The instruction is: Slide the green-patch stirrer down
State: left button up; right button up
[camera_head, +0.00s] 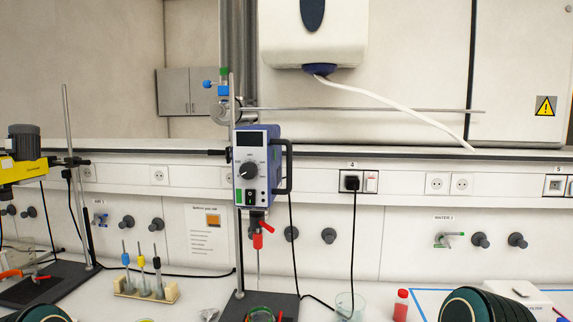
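The green-patch stirrer (255,165) is a blue and white box with a black knob, a dark display and a small green patch low on its front. It sits upright partway up a thin vertical stand rod (233,97). Below it hang a red chuck (258,241) and a thin shaft. The shaft's lower end runs toward a glass vessel (261,314) cut off by the bottom edge. A dark handle (288,166) sticks out on the stirrer's right. Neither of my grippers is in view; only rounded dark arm parts show at the lower left and lower right corners.
A yellow stirrer (22,170) on another stand is at the left. A wooden rack (145,290) with several tubes stands between the stands. A clear beaker (345,306) and a red-capped bottle (401,305) are to the right. A horizontal rod (390,110) extends right above the stirrer.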

aim_at(261, 144)
jog(key=l+u, duration=0.1)
jog(key=l, duration=0.35)
jog(key=k+l, duration=0.15)
jog(key=l, duration=0.2)
jog(key=k+l+u, duration=0.1)
jog(key=l, duration=0.25)
jog(key=i+j, duration=0.3)
jog(key=j, duration=0.15)
